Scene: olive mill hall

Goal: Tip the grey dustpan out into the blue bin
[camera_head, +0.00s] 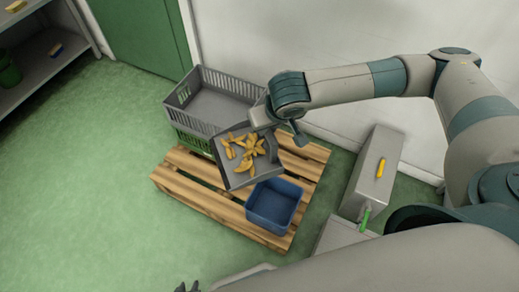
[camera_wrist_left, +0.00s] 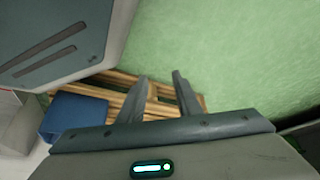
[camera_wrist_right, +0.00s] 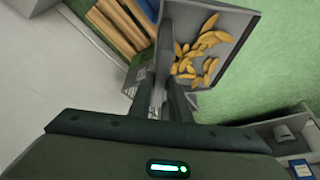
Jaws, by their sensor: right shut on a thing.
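The grey dustpan (camera_head: 237,179) holds several yellow-brown curved pieces and is above the wooden pallet. My right gripper (camera_head: 262,120) is shut on the dustpan's handle end, with the pan roughly level; the pan also shows in the right wrist view (camera_wrist_right: 232,20). The blue bin (camera_head: 272,206) stands on the pallet, just right of and below the pan in the head view. The bin shows at the left of the left wrist view (camera_wrist_left: 75,117). My left gripper (camera_wrist_left: 162,80) is open and empty, its fingers apart; only its tips show at the bottom of the head view (camera_head: 187,287).
A grey crate (camera_head: 218,80) sits on a green crate (camera_head: 193,140) at the back of the wooden pallet (camera_head: 195,190). Grey boxes (camera_head: 372,165) stand right of the pallet. Shelves (camera_head: 42,62) are at upper left. The green floor at left is clear.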

